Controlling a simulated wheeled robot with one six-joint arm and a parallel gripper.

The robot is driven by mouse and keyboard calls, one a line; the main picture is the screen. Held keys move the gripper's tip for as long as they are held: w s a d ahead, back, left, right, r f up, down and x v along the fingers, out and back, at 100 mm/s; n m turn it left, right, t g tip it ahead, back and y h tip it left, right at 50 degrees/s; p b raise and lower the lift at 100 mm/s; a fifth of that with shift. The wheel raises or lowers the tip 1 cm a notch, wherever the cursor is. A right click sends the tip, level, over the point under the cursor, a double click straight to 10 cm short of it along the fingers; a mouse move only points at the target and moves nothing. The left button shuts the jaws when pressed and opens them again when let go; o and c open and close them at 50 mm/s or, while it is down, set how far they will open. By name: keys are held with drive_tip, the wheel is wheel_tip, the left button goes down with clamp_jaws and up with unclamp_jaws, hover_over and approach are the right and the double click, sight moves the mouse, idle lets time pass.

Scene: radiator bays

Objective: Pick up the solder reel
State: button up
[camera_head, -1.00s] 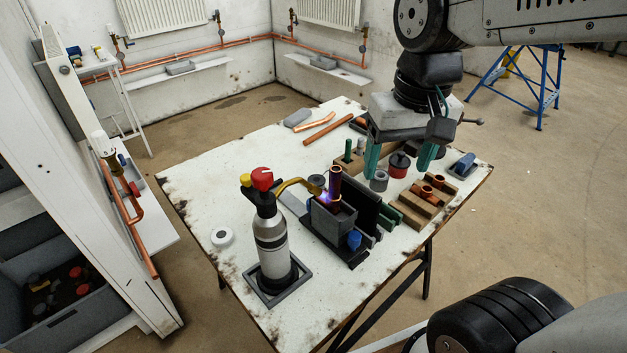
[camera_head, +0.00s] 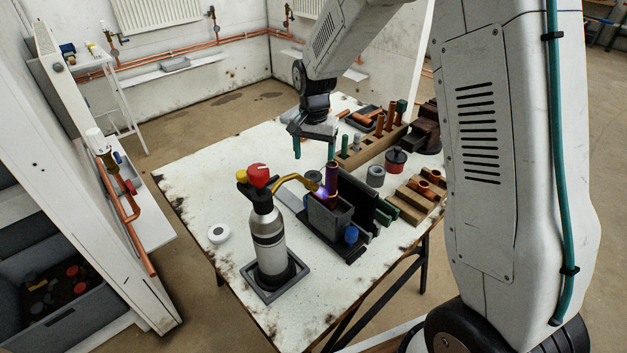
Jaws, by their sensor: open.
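A small grey cylinder (camera_head: 375,176), which looks like the solder reel, stands upright on the white worktable (camera_head: 215,185). It is just left of a red tin with a black lid (camera_head: 396,161). A flat white roll (camera_head: 219,233) lies alone at the table's left side. My gripper (camera_head: 314,152) is open, with its teal fingers pointing down and nothing seen between them. It is over the far middle of the table, left of and beyond the grey cylinder, apart from it.
A torch bottle (camera_head: 268,240) with a red knob stands in a tray, its flame at an upright copper pipe (camera_head: 332,177) in a grey block. A wooden rack (camera_head: 372,148) with pipes stands behind the grey cylinder. Wooden blocks (camera_head: 415,200) with copper fittings lie to its right. The table's left is mostly clear.

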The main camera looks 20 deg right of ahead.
sight(313, 175)
drive_tip(key=f, duration=0.7)
drive_tip(key=shift+w+f, duration=0.2)
drive_tip(key=shift+f, duration=0.1)
drive_tip(key=shift+r, duration=0.1)
drive_tip(key=c, duration=1.2)
